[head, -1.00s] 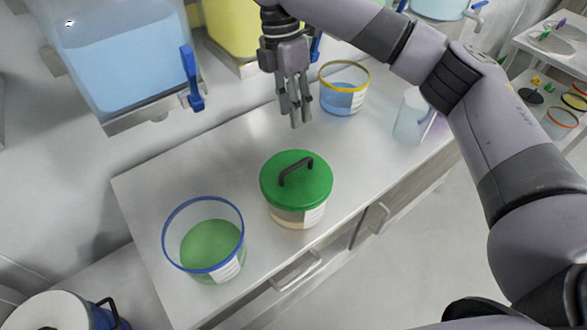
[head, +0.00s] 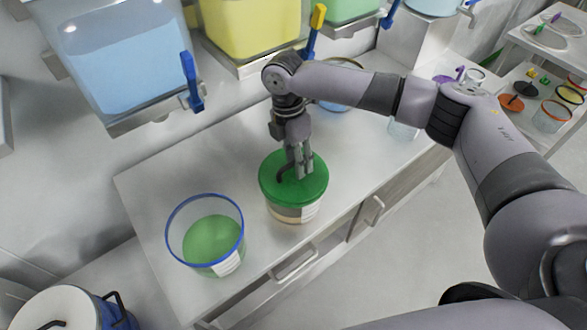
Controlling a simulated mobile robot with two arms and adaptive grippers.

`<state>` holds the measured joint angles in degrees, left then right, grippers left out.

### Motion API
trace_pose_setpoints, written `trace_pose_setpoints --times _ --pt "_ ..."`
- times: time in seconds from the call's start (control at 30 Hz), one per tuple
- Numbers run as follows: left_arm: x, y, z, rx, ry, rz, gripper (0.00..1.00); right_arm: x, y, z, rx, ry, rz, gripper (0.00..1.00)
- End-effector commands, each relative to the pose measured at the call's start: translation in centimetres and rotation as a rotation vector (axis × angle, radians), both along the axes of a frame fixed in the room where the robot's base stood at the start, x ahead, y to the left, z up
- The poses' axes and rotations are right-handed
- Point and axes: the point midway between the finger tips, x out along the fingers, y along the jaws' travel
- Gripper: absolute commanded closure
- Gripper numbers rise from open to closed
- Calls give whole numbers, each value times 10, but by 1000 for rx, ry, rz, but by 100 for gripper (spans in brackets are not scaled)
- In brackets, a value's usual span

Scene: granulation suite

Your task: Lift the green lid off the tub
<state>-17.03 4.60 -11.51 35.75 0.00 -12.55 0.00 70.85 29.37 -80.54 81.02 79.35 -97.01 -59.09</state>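The green lid (head: 274,192) sits level on the tub (head: 291,214), a clear container with pale contents and a white label, near the front edge of the counter. The lid's dark handle (head: 284,172) shows partly; the rest is hidden behind my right gripper (head: 301,172). That gripper points down at the handle, with its fingertips just over or at the lid top. I cannot tell whether its fingers are closed on the handle. My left gripper is not in view.
A blue-rimmed tub of green material (head: 212,240) stands left of the lidded tub on the counter (head: 160,178). Another tub (head: 334,103) is partly hidden behind my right arm. Hoppers with blue (head: 130,70) and yellow (head: 250,25) contents hang above. The counter's left back is clear.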

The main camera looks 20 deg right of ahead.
Motion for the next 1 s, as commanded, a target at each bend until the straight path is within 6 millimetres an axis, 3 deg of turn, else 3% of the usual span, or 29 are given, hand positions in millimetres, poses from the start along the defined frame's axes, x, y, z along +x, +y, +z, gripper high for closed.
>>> trace_pose_setpoints --times 0.27,0.77,1.0 --pt "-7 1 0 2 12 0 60 0 0 -3 1 -2 0 66" --pt "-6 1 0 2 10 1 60 0 0 -2 1 -1 0 99" --pt "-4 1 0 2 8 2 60 0 0 -2 1 -1 0 100"
